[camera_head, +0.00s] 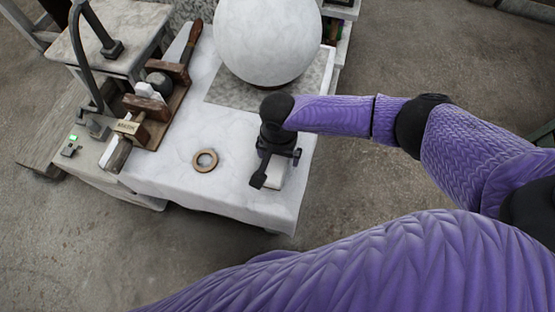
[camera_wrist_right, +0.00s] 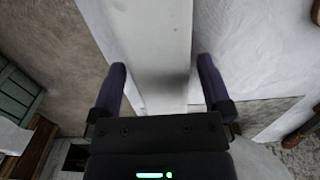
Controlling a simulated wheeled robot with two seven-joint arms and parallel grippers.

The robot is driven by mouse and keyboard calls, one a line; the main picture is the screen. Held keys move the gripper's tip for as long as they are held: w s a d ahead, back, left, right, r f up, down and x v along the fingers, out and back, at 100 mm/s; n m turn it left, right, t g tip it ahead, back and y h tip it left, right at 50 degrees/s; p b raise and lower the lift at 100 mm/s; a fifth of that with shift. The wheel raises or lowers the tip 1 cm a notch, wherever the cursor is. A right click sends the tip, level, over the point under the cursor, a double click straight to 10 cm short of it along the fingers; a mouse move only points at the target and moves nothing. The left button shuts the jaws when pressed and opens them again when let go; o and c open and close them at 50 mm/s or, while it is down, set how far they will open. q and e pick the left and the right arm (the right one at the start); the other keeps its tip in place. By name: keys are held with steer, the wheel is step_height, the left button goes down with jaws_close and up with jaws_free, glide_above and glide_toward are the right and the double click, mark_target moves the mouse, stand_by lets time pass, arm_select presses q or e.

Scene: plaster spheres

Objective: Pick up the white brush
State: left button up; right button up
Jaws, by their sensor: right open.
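My right gripper (camera_head: 277,168) is over the near right part of the white marble-like table (camera_head: 235,190), pointing down. A pale white block-like piece (camera_head: 276,177) shows under it, partly hidden by the gripper; it may be the white brush. In the right wrist view, my open right gripper (camera_wrist_right: 162,68) has its two fingers on either side of a long, pale, flat bar (camera_wrist_right: 155,35). The bar runs between the fingers and on toward the top of the view. I cannot tell whether the fingers touch it. No bristles can be made out. My left gripper is not in view.
A large white sphere (camera_head: 267,38) stands behind the gripper. A brown ring (camera_head: 205,160) lies left of it. A wooden rack (camera_head: 165,105) with tools stands at the table's left, near a curved grey stand (camera_head: 76,45). The table between ring and gripper is clear.

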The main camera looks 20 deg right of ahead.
steer(key=shift+f, duration=0.1)
steer(key=shift+c, duration=0.9)
steer(key=c, duration=1.1)
step_height(320, 180, up, 10)
steer(key=p, duration=0.6)
steer(key=shift+f+p, duration=0.15)
steer(key=shift+p, duration=0.25)
steer(key=shift+r, duration=0.25)
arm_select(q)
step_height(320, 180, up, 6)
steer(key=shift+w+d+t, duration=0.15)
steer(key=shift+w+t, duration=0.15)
arm_select(e)
steer(key=shift+f, duration=0.1)
